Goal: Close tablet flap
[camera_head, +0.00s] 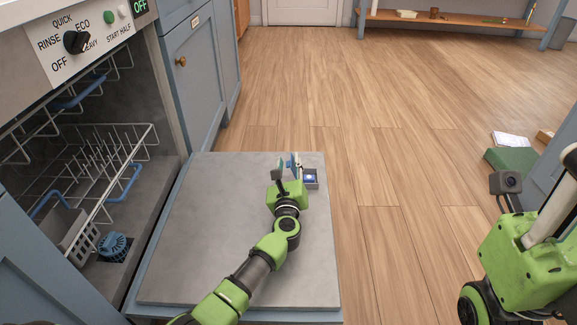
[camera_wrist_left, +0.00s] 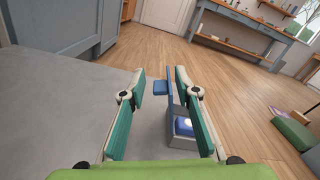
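The tablet compartment (camera_head: 310,179) is a small grey box near the far right edge of the lowered dishwasher door (camera_head: 210,245). A blue and white tablet (camera_wrist_left: 184,126) lies in it in the left wrist view. Its blue flap (camera_wrist_left: 170,93) stands raised, with a small tab (camera_wrist_left: 160,87) sticking out to the left. My left gripper (camera_head: 287,164) is at the box. In the wrist view its two green-padded fingers (camera_wrist_left: 158,98) are spread, with the flap between them; I cannot tell whether either touches it. My right gripper (camera_head: 570,158) shows only partly at the right edge.
The open dishwasher has a wire rack (camera_head: 100,165) and a cutlery basket (camera_head: 80,238) at the left. A control panel (camera_head: 85,35) is above. A green box (camera_head: 512,160) lies on the floor at the right.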

